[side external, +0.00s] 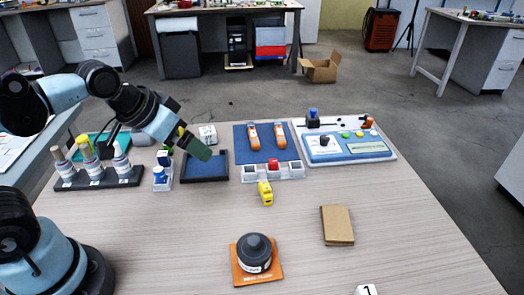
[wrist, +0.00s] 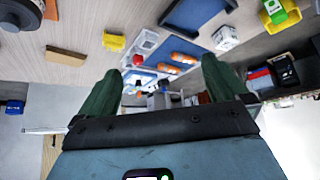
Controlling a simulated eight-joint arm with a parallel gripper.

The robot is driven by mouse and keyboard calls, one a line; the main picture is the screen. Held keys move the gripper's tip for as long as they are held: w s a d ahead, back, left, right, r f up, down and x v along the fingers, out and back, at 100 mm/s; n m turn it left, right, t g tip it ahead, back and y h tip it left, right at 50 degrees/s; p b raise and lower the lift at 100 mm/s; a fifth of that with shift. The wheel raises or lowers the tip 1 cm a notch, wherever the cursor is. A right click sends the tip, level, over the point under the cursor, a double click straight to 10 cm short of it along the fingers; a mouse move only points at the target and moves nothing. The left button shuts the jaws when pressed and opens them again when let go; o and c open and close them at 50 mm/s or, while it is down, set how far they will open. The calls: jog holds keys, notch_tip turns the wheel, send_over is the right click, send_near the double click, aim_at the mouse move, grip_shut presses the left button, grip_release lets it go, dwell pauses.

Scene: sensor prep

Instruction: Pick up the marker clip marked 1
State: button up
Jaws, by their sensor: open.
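A small white piece with a black mark like a 1 or 7 (side external: 366,290) is at the bottom edge of the side view, partly cut off. It is the only piece with such a mark that I can make out, and I do not see it in the wrist view. My gripper (side external: 197,149) is in the air above the far left of the table, near the dark blue tray, far from the marked piece. In the wrist view, the two green fingers of my gripper (wrist: 160,85) are spread apart with nothing held between them.
A yellow piece (side external: 265,193), a brown block (side external: 337,226) and a black round weight (side external: 254,252) stand on the table. A blue mat with orange tools (side external: 240,135), a dark tray (side external: 205,180), a bottle rack (side external: 98,183) and a device panel (side external: 350,158) are farther back. The front right is clear.

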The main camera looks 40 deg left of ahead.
jog(key=shift+s+a+f, duration=0.35)
jog(key=shift+a+f, duration=0.05)
jog(key=shift+a, duration=0.05)
jog(key=shift+c, duration=0.2)
jog(key=shift+s+a+f, duration=0.1)
jog(key=shift+a+f, duration=0.05)
jog(key=shift+c, duration=1.1)
jog(key=c, duration=0.4)
